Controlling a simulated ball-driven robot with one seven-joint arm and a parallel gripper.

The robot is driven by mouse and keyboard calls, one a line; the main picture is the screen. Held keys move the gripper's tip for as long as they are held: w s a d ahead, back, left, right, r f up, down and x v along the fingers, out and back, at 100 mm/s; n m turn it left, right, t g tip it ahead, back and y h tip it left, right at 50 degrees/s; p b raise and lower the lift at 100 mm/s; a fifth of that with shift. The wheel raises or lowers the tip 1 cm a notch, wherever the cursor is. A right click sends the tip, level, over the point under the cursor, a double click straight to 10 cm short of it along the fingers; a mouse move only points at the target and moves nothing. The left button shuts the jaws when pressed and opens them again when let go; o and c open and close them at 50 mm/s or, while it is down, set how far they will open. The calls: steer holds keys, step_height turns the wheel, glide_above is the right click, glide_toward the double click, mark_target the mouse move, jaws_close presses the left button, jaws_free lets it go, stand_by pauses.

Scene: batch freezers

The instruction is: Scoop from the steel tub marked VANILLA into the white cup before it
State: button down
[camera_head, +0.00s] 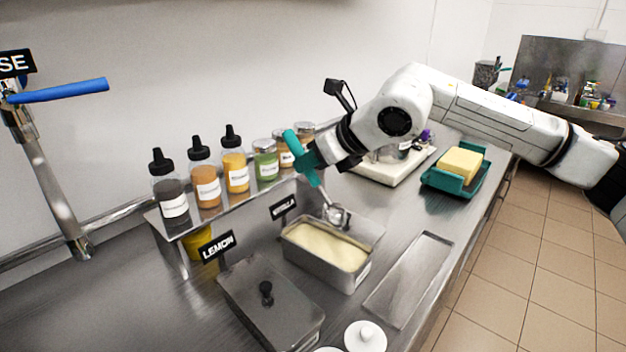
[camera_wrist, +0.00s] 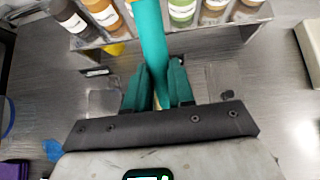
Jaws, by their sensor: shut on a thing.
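My gripper (camera_head: 309,157) is shut on the teal handle of a scoop (camera_head: 338,215), which slants down to a metal head. The head shows over the back of the open steel tub (camera_head: 357,281) of pale ice cream, behind which stands the VANILLA sign (camera_head: 283,207). I cannot tell whether the head touches the ice cream. In the wrist view the teal handle (camera_wrist: 151,35) runs between the fingers of my gripper (camera_wrist: 158,82).
A lidded steel tub (camera_head: 268,310) is by the LEMON sign (camera_head: 218,246). A bare steel tray (camera_head: 410,278) lies right of the vanilla tub. Bottles and jars line a shelf (camera_head: 230,203) behind. A teal dish (camera_head: 480,190) holds a yellow block (camera_head: 460,163).

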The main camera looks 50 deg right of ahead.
mark_target(329, 201)
steer(key=shift+w+r, duration=0.1)
steer(key=shift+w, duration=0.2)
steer(key=shift+w+f+b, duration=0.15)
steer(key=shift+f, duration=0.85)
steer(key=shift+w+f+b, duration=0.1)
steer(key=shift+f+b, duration=0.05)
steer(key=shift+f, duration=0.8)
steer(key=shift+s+f+b, duration=0.1)
steer(key=shift+s+f, duration=0.1)
steer(key=shift+f, duration=0.45)
steer(key=shift+s+f+b, duration=0.1)
steer(key=shift+s+f, duration=0.15)
steer(key=shift+f, duration=0.45)
steer(key=shift+s+f+b, duration=0.1)
steer(key=shift+s+f, duration=0.1)
steer(key=shift+f, duration=0.45)
steer(key=shift+s+d+r+p, duration=0.1)
steer(key=shift+s+p, duration=0.55)
steer(key=shift+s, duration=0.4)
steer(key=shift+s+d+r+p, duration=0.1)
steer(key=shift+s+p, duration=0.5)
steer(key=shift+s, duration=0.45)
steer(key=w+g+p, duration=0.7)
steer(key=w+g, duration=0.1)
steer(key=shift+a+r+h, duration=0.3)
steer(key=shift+a+r, duration=0.05)
steer(key=shift+r, duration=0.05)
